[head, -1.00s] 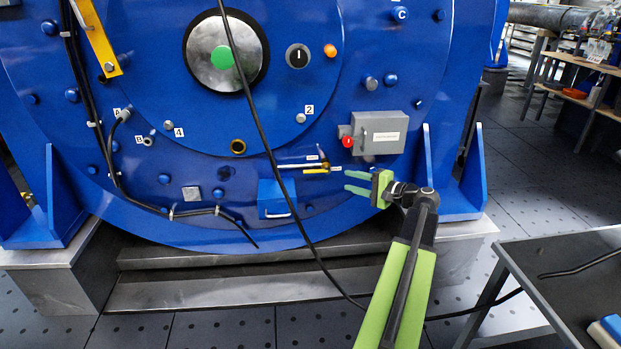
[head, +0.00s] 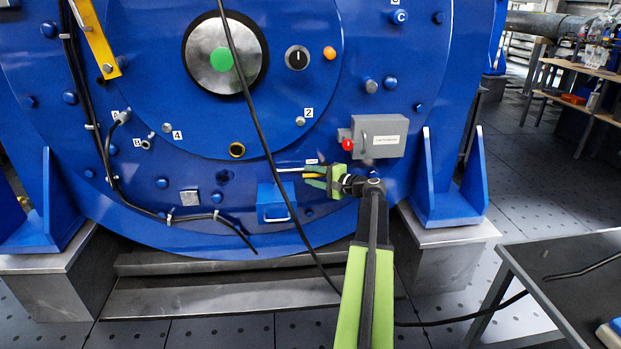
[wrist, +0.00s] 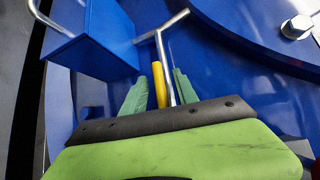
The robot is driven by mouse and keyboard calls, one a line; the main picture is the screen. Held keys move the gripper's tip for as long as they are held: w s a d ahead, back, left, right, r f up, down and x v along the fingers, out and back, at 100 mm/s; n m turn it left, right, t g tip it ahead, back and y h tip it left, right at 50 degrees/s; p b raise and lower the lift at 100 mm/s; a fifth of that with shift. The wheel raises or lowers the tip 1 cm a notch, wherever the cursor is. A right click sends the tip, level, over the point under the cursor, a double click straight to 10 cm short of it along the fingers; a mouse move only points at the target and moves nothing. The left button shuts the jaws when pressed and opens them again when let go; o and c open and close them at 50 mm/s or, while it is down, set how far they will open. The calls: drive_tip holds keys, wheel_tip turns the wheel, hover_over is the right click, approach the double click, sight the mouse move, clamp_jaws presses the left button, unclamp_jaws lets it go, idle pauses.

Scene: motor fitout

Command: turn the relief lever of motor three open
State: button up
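The yellow relief lever (head: 311,176) is on the lower front of the blue motor, just under a thin silver rod (head: 290,170). My gripper (head: 313,178) reaches in from the right with its green fingers above and below the lever. In the wrist view, the yellow lever (wrist: 160,84) stands between the two spread fingertips (wrist: 158,88), with the silver rod (wrist: 168,70) beside it. Gaps show between fingers and lever, so my gripper is open around it. My gripper partly hides the lever and its label in the head view.
A blue box with a handle (head: 274,204) sits just left of and below the lever. A grey switch box (head: 380,136) with a red knob (head: 347,145) is above right. A black cable (head: 262,130) hangs across the motor. A dark table (head: 565,262) stands at lower right.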

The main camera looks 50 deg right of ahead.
clamp_jaws()
idle(1.3)
